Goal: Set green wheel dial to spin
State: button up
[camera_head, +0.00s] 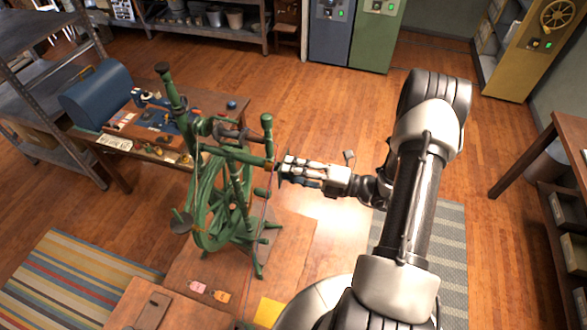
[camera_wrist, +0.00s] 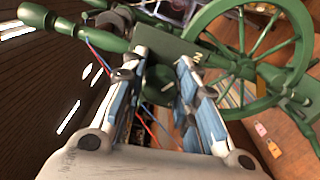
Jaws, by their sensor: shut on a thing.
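The green spinning wheel (camera_head: 213,190) stands on a wooden surface left of my arm. Its spoked wheel also shows at the upper right of the wrist view (camera_wrist: 236,50). My gripper (camera_head: 283,168) reaches it from the right, at the height of its upper frame. In the wrist view my gripper (camera_wrist: 163,60) has its two fingers on either side of a small round green dial (camera_wrist: 158,86), shut on it. A dark green block (camera_wrist: 168,46) lies just beyond the fingertips. The fingers partly hide the dial, and I cannot read its setting.
A wooden table with a blue box (camera_head: 98,94) and small goods stands behind on the left. Red and blue threads (camera_wrist: 97,55) hang near my fingers. Pink and orange tags (camera_head: 198,287) and a yellow sheet (camera_head: 268,312) lie in front. The floor behind is clear.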

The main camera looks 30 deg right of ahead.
jog(key=o, duration=1.1)
jog(key=shift+c, duration=0.2)
jog(key=v, duration=1.2)
